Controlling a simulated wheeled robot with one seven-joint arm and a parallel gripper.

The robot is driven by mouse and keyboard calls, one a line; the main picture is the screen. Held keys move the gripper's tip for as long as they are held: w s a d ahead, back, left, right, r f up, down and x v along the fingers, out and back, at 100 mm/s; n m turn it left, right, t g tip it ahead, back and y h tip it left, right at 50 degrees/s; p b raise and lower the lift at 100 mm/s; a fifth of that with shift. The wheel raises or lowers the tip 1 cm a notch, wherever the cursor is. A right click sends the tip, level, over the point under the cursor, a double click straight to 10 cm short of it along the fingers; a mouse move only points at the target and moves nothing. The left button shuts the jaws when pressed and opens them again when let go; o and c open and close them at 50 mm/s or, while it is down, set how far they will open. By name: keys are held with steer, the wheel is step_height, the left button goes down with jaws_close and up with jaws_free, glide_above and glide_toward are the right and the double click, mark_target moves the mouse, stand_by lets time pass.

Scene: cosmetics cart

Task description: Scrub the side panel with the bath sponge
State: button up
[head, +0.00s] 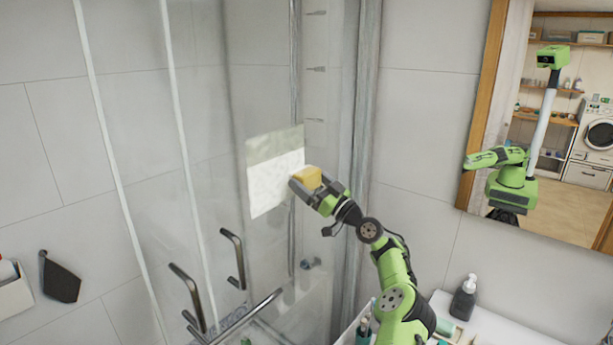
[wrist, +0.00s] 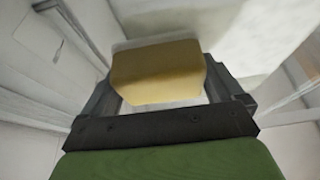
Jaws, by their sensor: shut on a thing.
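The bath sponge (head: 309,177) is a yellow block. My gripper (head: 318,191) is shut on it and holds it up by the shower glass. In the wrist view the sponge (wrist: 158,73) sits between the two dark fingers of my gripper (wrist: 158,90). The side panel (head: 275,178) shows as a pale patch on the glass, with a greyish-green band across its top and a whiter area below. The sponge is at the right edge of the panel's lower part. I cannot tell whether it touches the surface.
Shower door handles (head: 187,293) and a rail stand at lower left. A black soap bottle (head: 464,298) is on the white counter (head: 500,325) at lower right. A wood-framed mirror (head: 487,95) hangs at right and reflects me. A dark cloth (head: 61,279) hangs at far left.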

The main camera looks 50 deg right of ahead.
mark_target(307, 179)
steer(key=shift+d+r+p, duration=0.3)
steer(key=shift+d+p, duration=0.05)
steer(key=shift+d, duration=0.1)
steer(key=shift+d+f, duration=0.25)
steer(key=shift+r, duration=1.2)
steer(key=a+b, duration=0.1)
steer(key=b, duration=0.5)
steer(key=shift+a+f, duration=0.35)
steer(key=shift+a, duration=0.05)
steer(key=a+b, duration=0.1)
steer(key=b, duration=0.2)
steer(key=shift+a+b, duration=0.2)
steer(key=shift+b, duration=0.1)
steer(key=shift+a+r+b, duration=0.2)
steer(key=shift+a+b, duration=0.1)
steer(key=shift+b, duration=0.15)
